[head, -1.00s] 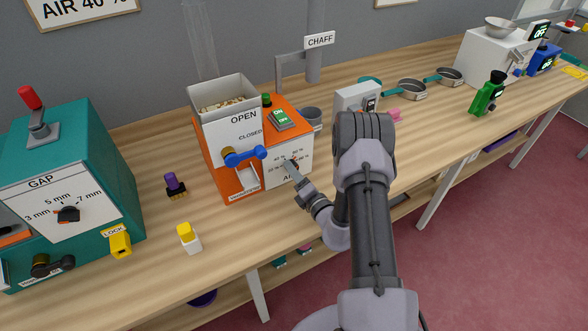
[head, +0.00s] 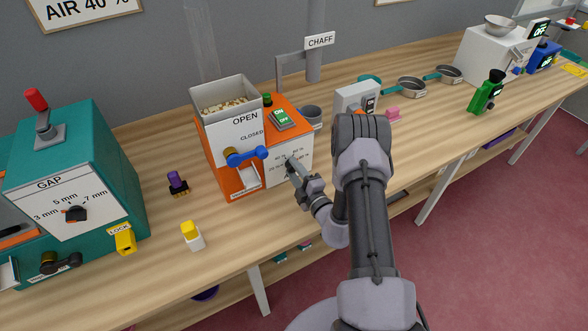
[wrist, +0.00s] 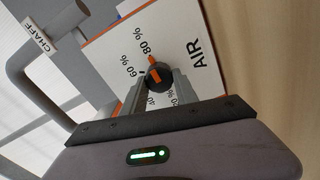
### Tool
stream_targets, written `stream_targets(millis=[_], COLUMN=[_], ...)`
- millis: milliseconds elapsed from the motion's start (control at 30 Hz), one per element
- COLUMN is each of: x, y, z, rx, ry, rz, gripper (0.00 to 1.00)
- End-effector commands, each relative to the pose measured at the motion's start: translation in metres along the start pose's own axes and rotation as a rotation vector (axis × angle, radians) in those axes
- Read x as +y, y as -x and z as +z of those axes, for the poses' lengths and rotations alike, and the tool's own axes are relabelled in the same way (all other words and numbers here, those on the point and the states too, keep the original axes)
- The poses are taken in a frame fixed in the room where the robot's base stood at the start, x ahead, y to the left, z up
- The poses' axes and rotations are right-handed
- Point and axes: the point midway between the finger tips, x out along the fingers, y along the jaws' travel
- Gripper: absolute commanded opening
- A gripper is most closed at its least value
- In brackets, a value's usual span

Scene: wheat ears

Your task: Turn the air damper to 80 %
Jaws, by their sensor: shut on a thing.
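The air damper is a black round knob with an orange pointer (wrist: 159,74) on a white panel (wrist: 190,25) marked AIR, with percent labels around it. In the wrist view the pointer's orange mark aims up toward the 80 % label. Whether it sits exactly on that tick I cannot tell. My gripper (wrist: 160,80) has its two fingers shut on the knob, one on each side. In the head view my gripper (head: 291,168) reaches the panel on the front of the orange machine (head: 223,172) and hides most of the knob.
A blue-handled lever (head: 246,156) sits just left of the panel. A green ON/OFF switch (head: 281,118) is on top of the machine. A CHAFF pipe (head: 313,60) stands behind. A sign above left (head: 85,10) reads AIR 40 %. A teal machine (head: 75,180) stands at left.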

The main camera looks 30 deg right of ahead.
Motion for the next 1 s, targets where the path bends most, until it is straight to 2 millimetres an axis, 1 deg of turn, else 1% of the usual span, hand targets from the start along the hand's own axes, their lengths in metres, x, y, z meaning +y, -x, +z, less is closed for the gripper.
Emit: stream_targets(millis=[233, 600, 633, 700, 733, 1000], x=[-0.0007, -0.0008, -0.0007, -0.0006, -0.0005, -0.0002], y=[0.0004, 0.0004, 0.0004, 0.0003, 0.0003, 0.0004], z=[-0.0002, -0.0001, -0.0001, -0.0001, -0.0001, 0.0], rx=[0.0, 0.0, 0.0, 0.0, 0.0, 0.0], ry=[-0.033, -0.035, -0.035, -0.035, -0.035, -0.034], rz=[-0.002, -0.002, -0.002, -0.001, -0.001, -0.001], gripper=[0.0, 0.0, 0.41, 0.55, 0.57, 0.57])
